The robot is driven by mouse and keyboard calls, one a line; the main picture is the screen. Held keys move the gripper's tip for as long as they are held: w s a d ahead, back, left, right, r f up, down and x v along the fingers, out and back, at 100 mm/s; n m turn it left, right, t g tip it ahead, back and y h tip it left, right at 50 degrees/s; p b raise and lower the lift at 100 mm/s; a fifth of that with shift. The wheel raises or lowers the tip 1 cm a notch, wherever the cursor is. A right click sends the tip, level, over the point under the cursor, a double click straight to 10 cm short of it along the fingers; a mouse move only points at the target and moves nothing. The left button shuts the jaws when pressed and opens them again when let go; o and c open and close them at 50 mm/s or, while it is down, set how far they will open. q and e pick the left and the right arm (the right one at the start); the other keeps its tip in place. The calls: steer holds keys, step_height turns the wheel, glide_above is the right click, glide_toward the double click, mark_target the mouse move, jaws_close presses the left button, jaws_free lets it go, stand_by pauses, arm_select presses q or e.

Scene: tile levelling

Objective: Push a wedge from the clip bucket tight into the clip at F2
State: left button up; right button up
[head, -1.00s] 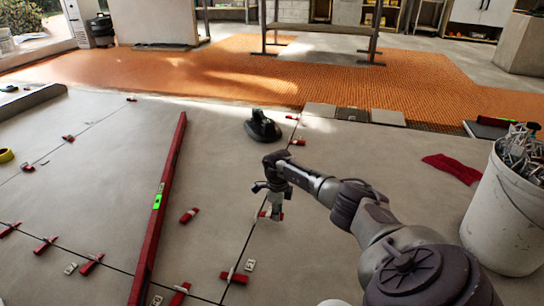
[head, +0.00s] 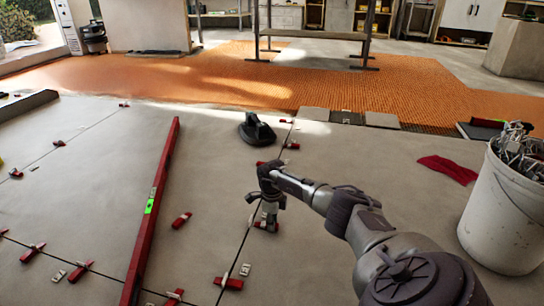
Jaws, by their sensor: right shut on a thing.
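My right gripper (head: 268,218) points down at the tile joint in the middle of the floor. It is shut on a small red wedge (head: 265,227) at floor level. The fingers hide most of the clip there, so I cannot tell how far the wedge sits in it. The white clip bucket (head: 506,215) stands at the right, full of pale clips; no wedges can be made out inside. My left gripper is not in view.
A long red level (head: 153,205) lies left of the gripper. A black suction lifter (head: 257,131) sits beyond it. Other red wedges (head: 229,283) line the joints, with loose clips nearby. A red cloth (head: 447,169) lies near the bucket. Orange matting (head: 230,80) covers the floor behind.

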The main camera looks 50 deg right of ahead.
mark_target(258, 224)
steer(key=shift+w+a+f, duration=0.1)
steer(key=shift+w+a, duration=0.1)
steer(key=shift+w, duration=0.15)
steer(key=shift+w+a+b, duration=0.4)
steer(key=shift+w, duration=0.3)
steer(key=shift+w+a, duration=0.3)
steer(key=shift+w, duration=0.35)
steer(key=shift+w+a, duration=0.3)
steer(key=shift+w, duration=0.3)
stand_by(1.4)
steer(key=o, duration=0.9)
steer(key=shift+c, duration=0.2)
steer(key=shift+r, duration=0.3)
step_height(258, 224, up, 12)
steer(key=shift+f, duration=0.25)
